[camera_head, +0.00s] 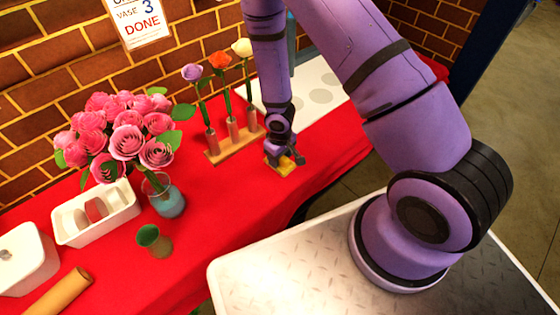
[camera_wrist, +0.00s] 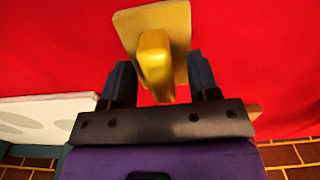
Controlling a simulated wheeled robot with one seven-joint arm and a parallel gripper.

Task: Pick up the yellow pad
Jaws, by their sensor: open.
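The yellow pad (camera_head: 285,167) lies on the red tablecloth near the right part of the table. In the wrist view the yellow pad (camera_wrist: 178,18) is a flat plate with a raised yellow block on it. My gripper (camera_head: 285,154) is low over the pad, and in the head view it hides part of it. In the wrist view my gripper (camera_wrist: 160,78) is open, with one dark finger on each side of the raised block. I see a gap between the block and each finger. I cannot tell how deep the fingers reach.
A wooden stand (camera_head: 236,143) with several single flowers is close left of my gripper. A white board (camera_head: 322,88) lies behind. A glass vase (camera_head: 168,201) of pink flowers, a white tray (camera_head: 128,213), a green cup (camera_head: 148,236) and a tan roll (camera_head: 60,292) are at left.

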